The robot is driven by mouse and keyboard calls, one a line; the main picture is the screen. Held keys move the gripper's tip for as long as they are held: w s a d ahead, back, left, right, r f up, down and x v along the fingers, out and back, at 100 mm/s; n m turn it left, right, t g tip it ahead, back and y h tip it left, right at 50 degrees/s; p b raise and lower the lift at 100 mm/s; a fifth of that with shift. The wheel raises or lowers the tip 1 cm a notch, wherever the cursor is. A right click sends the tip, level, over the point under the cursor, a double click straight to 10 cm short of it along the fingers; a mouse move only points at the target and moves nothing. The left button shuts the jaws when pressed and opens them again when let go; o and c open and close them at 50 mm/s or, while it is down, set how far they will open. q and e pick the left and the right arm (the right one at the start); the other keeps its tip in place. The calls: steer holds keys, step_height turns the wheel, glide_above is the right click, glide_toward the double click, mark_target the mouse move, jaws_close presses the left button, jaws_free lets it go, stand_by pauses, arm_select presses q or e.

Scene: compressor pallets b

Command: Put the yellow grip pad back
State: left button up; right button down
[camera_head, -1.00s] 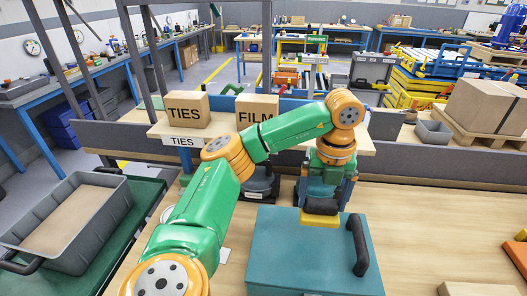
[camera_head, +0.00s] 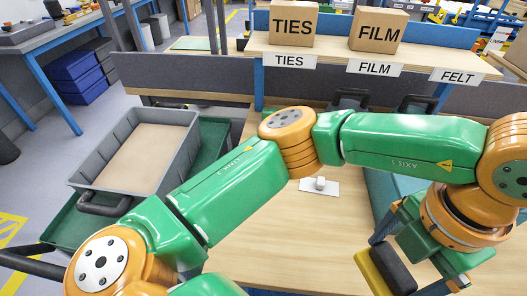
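My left arm crosses the picture, and its gripper (camera_head: 399,258) is at the lower right. A block with a yellow face (camera_head: 369,272) and a black body, which looks like the yellow grip pad, sits between the fingers and appears gripped. The lower finger is partly cut off by the picture edge. The teal case (camera_head: 378,190) lies on the table behind the arm, mostly hidden. My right gripper is not in view.
A shelf with TIES (camera_head: 293,24) and FILM (camera_head: 377,31) boxes and a FELT label (camera_head: 458,76) stands behind the wooden table (camera_head: 285,235). A white plate (camera_head: 319,187) with a small piece lies on the table. A grey bin (camera_head: 188,150) stands at left.

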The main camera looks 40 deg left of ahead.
arm_select(q)
steer(key=shift+s+a+f, duration=0.1)
steer(key=shift+s+f, duration=0.1)
steer(key=shift+s, duration=0.35)
steer(key=w+a+f+p, duration=0.1)
steer(key=w+a+f, duration=0.1)
steer(key=a+f, duration=0.1)
steer(key=w+a+f+p, duration=0.2)
steer(key=a+f, duration=0.2)
steer(key=a, duration=0.1)
steer(key=w+a+f+p, duration=0.1)
steer(key=w+a+f, duration=0.1)
steer(key=a+f, duration=0.1)
steer(key=shift+a+f, duration=0.15)
steer(key=shift+a, duration=0.45)
steer(key=f, duration=0.1)
steer(key=f+p, duration=0.1)
steer(key=shift+w+d+f, duration=0.1)
steer(key=shift+d+f, duration=0.1)
steer(key=shift+f, duration=0.5)
steer(key=o, duration=0.9)
steer(key=shift+r, duration=0.1)
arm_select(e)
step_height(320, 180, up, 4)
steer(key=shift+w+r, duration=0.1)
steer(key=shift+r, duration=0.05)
